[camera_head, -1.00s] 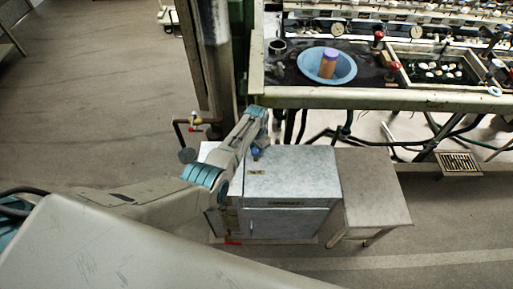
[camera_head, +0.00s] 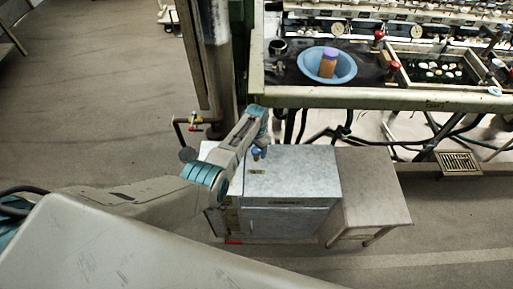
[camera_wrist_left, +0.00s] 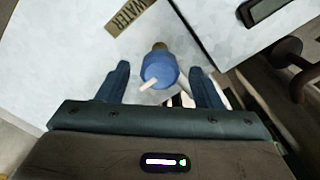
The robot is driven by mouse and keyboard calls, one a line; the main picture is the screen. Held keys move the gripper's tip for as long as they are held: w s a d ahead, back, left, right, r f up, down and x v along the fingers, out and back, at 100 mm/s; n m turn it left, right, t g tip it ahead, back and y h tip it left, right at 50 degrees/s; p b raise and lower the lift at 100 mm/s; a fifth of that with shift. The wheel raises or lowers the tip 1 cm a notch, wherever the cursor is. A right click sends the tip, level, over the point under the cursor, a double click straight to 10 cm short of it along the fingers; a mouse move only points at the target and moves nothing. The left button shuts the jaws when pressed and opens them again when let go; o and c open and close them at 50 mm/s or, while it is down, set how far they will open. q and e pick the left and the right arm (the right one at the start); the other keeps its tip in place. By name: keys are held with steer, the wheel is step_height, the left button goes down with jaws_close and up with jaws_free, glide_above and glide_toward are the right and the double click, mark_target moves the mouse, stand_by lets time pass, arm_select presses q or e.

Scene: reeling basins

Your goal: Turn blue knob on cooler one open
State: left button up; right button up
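The blue knob (camera_wrist_left: 159,70) sits on a brass-coloured stem on the pale grey top of the cooler (camera_head: 300,172). In the left wrist view its white pointer slants to the lower left. A WATER label (camera_wrist_left: 130,17) lies beside it. The knob also shows small in the head view (camera_head: 257,153). My left gripper (camera_wrist_left: 161,67) is open, with one dark teal finger on each side of the knob and visible gaps between. In the head view my left arm reaches over the cooler's left part and hides some of it. My right gripper is not seen.
A low grey table (camera_head: 370,185) stands right of the cooler. Behind are the reeling bench (camera_head: 375,98) with a blue basin (camera_head: 310,64), and dark pipes below it. A pipe with a red-handled valve (camera_head: 195,127) stands left of the cooler. Open floor lies at left and front.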

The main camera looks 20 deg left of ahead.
mark_target(256, 149)
arm_select(q)
steer(key=shift+r, duration=0.1)
step_height(256, 149, up, 11)
steer(key=shift+f, duration=0.2)
stand_by(0.4)
stand_by(0.3)
